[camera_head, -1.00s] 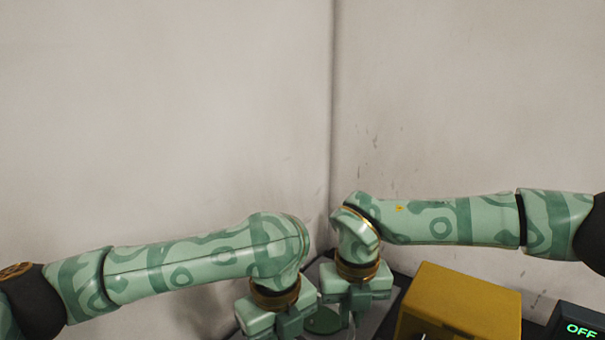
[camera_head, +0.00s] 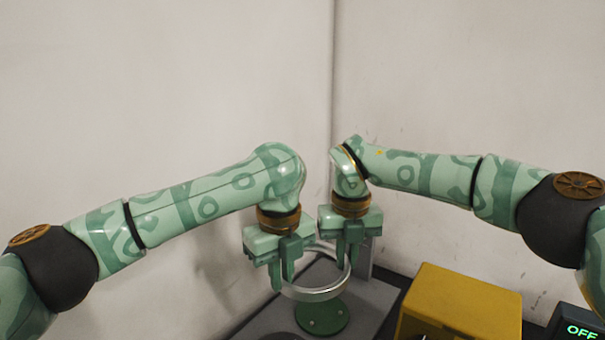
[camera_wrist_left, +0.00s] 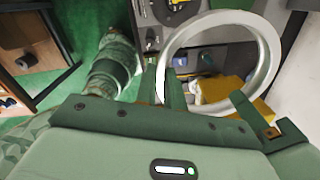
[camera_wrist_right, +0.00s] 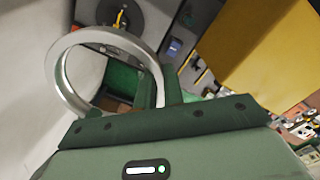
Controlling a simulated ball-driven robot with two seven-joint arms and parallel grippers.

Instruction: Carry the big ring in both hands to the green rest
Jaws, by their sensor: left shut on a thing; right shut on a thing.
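The big ring (camera_head: 315,295) is a silver-grey hoop. My left gripper (camera_head: 281,280) is shut on its left side and my right gripper (camera_head: 347,258) is shut on its right side. The ring also shows in the left wrist view (camera_wrist_left: 268,45) and in the right wrist view (camera_wrist_right: 70,88). The green rest (camera_head: 322,318) is a round green disc on the grey surface. In the head view it appears below the ring, partly covered by the ring's front edge. The ring looks held above it, though the exact gap is hard to tell.
A yellow box (camera_head: 460,300) stands to the right of the grippers. A dark unit with a green OFF display (camera_head: 580,328) is at the far right. The grey surface (camera_head: 372,300) around the rest looks mostly bare. Pale walls meet in a corner behind.

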